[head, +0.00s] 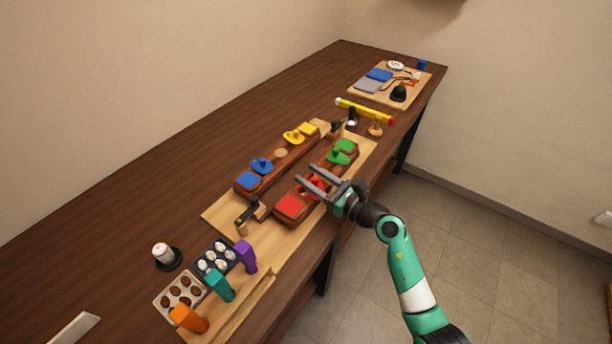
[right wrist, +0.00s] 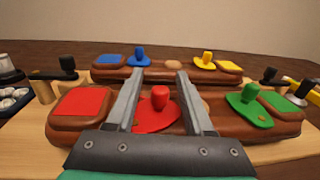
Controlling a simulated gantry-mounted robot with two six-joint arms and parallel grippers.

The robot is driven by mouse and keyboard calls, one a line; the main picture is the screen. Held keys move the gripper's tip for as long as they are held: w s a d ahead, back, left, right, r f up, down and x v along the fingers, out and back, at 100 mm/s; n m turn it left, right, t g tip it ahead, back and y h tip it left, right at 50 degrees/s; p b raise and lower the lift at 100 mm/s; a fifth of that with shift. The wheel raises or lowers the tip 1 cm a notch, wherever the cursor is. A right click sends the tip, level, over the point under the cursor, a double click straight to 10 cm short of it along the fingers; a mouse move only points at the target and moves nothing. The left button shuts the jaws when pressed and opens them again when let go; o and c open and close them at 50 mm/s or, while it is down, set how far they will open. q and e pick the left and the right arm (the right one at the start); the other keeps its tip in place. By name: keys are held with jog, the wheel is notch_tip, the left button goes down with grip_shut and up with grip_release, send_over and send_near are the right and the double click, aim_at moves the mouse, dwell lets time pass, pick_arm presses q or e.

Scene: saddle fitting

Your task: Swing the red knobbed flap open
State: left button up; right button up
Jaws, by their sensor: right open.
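The red knobbed flap (right wrist: 158,112) is a flat red piece with an upright knob, lying on the front brown wooden block. In the head view the flap (head: 318,187) is partly hidden by my right gripper. My right gripper (right wrist: 159,75) is open, its two fingers apart on either side of the red knob in the wrist view. I cannot tell whether a finger touches the knob. In the head view the right gripper (head: 312,176) reaches in from the right over the front block. A red square (right wrist: 83,102) lies left of the flap on the same block. My left gripper is not in view.
A green knobbed flap (head: 339,157) is on the same block. The rear block carries a blue flap (head: 261,165) and a yellow flap (head: 294,136). A black-handled clamp (head: 246,214) stands at the block's near end. Colored blocks and egg-like pieces stand nearer.

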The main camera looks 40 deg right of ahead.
jog(key=shift+w, duration=0.95)
grip_shut()
